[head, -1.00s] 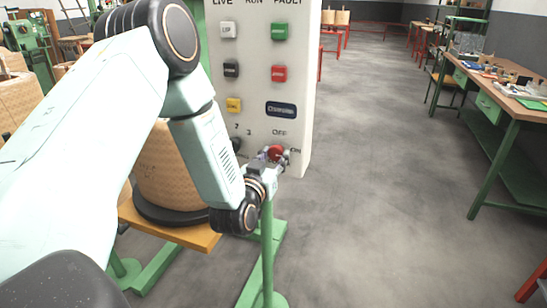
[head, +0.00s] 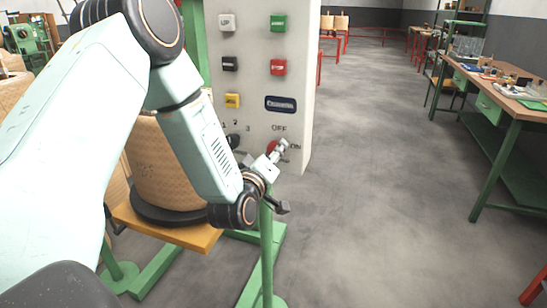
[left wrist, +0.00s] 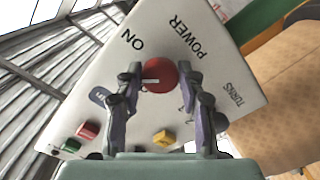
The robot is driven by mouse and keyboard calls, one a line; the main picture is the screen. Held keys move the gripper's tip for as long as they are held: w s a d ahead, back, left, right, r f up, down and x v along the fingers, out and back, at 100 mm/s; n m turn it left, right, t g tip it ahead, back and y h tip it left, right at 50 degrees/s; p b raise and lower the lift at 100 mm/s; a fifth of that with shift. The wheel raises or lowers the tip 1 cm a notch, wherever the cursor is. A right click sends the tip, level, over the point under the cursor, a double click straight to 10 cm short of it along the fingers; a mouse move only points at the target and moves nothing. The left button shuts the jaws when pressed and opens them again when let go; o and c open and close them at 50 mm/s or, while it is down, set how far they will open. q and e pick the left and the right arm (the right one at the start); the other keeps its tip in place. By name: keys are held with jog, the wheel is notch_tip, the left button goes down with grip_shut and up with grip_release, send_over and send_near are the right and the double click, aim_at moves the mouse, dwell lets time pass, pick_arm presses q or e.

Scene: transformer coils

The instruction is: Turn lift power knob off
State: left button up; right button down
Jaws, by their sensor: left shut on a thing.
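The red power knob (head: 272,146) is on the white control panel (head: 250,60), low at its right side, with OFF printed above it and ON to its right. In the left wrist view the knob (left wrist: 160,74) sits between the two fingers of my left gripper (left wrist: 160,80), which is shut on it. A short pale mark on the knob lies about level in that view, pointing left. ON shows at upper left and POWER at upper right. In the head view my left gripper (head: 279,151) partly covers the knob. My right gripper is not in view.
Green, red, yellow and dark buttons fill the panel above the knob. A black selector knob (head: 234,141) is just left. A tan coil (head: 160,165) stands on a yellow-topped stand beside my arm. The floor to the right is clear, up to a workbench (head: 510,90).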

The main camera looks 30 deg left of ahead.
pick_arm(q)
jog(key=shift+r+n+b, duration=0.1)
jog(key=shift+n+b, duration=2)
jog(key=shift+n, duration=2.2)
jog(key=o, duration=1.2)
jog(key=shift+c, duration=0.2)
jog(key=v, duration=0.7)
jog(key=shift+s, duration=0.25)
